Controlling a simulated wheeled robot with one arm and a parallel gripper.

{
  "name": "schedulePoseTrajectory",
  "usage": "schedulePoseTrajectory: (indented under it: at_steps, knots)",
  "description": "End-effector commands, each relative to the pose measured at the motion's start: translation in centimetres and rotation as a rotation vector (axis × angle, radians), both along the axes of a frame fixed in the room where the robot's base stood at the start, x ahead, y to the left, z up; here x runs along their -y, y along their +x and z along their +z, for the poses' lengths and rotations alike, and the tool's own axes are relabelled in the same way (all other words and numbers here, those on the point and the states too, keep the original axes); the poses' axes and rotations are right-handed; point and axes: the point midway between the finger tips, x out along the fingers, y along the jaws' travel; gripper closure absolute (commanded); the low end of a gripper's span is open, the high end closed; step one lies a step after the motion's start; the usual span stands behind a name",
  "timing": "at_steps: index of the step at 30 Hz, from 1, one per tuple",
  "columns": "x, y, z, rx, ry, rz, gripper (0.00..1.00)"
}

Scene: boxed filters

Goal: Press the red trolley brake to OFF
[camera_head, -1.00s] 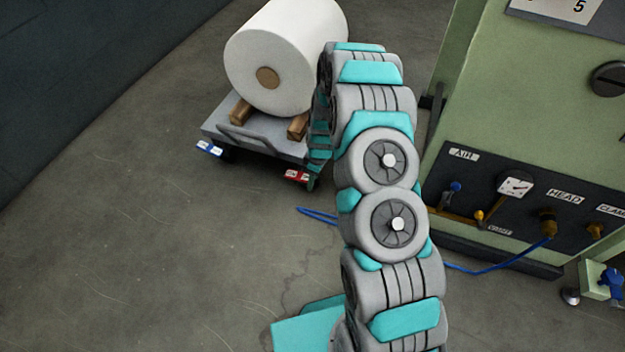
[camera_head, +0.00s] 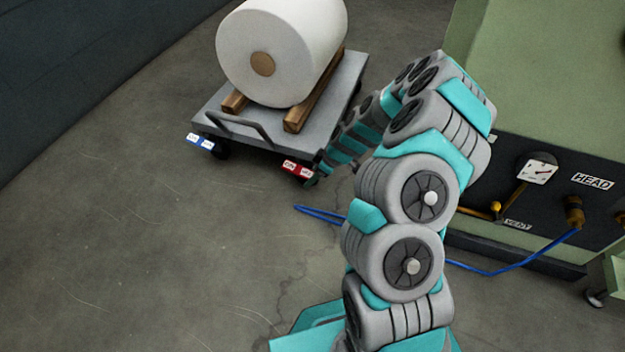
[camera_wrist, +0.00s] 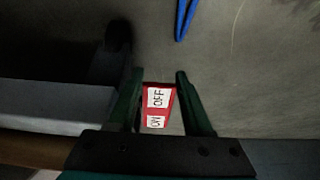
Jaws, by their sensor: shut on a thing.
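The red trolley brake (camera_head: 298,169) is a small red pedal with white labels, low at the trolley's front right corner. In the wrist view the red brake (camera_wrist: 171,103) sits between my gripper's two dark green fingers, its labels reading OFF and ON. My gripper (camera_wrist: 160,78) is shut on the red brake. In the head view my gripper (camera_head: 314,179) is small and dark beside the brake, partly hidden by my arm. The grey trolley (camera_head: 205,118) carries a large white roll (camera_head: 285,50). The pedal's exact tilt cannot be told.
A blue brake (camera_head: 200,142) is at the trolley's front left corner. A blue hose (camera_head: 490,272) lies on the floor near the brake and runs to the green machine (camera_head: 540,80) at right. The floor in front and to the left is clear.

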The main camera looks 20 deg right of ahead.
Motion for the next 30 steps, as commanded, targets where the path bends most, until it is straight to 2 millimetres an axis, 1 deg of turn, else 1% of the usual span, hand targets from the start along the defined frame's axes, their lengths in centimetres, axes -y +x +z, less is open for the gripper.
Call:
schedulePoseTrajectory:
  at_steps: [1,15,16,19,26,30]
  knots:
    - [-0.01,-0.04,-0.23,0.002,0.005,0.000,1.00]
    - [0.00,-0.06,-0.14,0.006,0.012,0.000,1.00]
    - [0.00,-0.06,-0.14,0.006,0.012,0.000,0.49]
    - [0.01,-0.06,-0.14,0.006,0.012,0.000,0.38]
    - [0.03,-0.04,-0.08,0.007,0.011,0.000,0.38]
    - [0.37,-0.22,0.72,0.008,0.012,-0.001,0.38]
